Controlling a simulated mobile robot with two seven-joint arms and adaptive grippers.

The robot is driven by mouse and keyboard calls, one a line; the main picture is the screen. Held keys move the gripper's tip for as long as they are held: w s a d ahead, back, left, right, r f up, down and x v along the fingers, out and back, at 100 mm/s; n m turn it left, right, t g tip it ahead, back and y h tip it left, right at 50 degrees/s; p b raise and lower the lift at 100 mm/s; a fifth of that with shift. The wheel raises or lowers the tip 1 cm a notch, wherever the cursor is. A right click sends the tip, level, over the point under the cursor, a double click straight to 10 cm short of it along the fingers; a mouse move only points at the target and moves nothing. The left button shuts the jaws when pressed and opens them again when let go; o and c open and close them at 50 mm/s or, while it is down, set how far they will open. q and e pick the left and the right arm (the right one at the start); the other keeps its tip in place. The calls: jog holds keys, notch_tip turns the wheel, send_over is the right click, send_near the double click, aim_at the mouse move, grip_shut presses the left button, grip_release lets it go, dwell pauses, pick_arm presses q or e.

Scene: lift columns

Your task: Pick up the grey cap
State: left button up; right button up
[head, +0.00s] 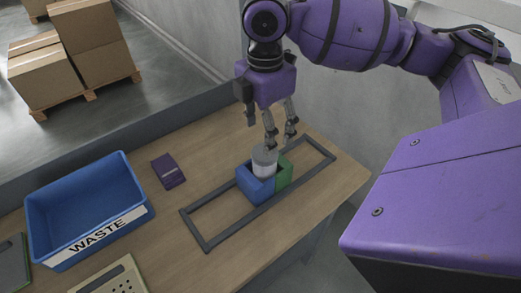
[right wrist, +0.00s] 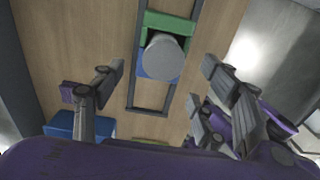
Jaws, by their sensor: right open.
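The grey cap (head: 265,154) sits on top of a pale cylinder (head: 264,170), which stands upright in a blue and green block holder (head: 256,188). In the right wrist view the cap (right wrist: 165,55) shows as a round grey top between the fingers and ahead of them. My right gripper (head: 281,138) is open and points down just above the cap, slightly to its right in the head view. The fingers look apart from the cap. The cylinder's lower part is hidden in the holder. My left gripper is not in view.
A dark grey rectangular frame (head: 224,237) on the wooden table surrounds the holder. A blue waste bin (head: 88,203) stands at the left, with a small purple box (head: 168,170) beside it. A perforated panel (head: 112,280) lies at the front. Cartons (head: 92,42) stand on pallets beyond.

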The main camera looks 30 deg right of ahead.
jog(key=f, duration=0.5)
jog(key=shift+s+a, duration=0.15)
jog(key=shift+s, duration=0.05)
jog(key=shift+f, duration=0.4)
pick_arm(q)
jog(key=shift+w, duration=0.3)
pick_arm(e)
jog(key=c, duration=1.2)
jog(key=shift+r, duration=0.2)
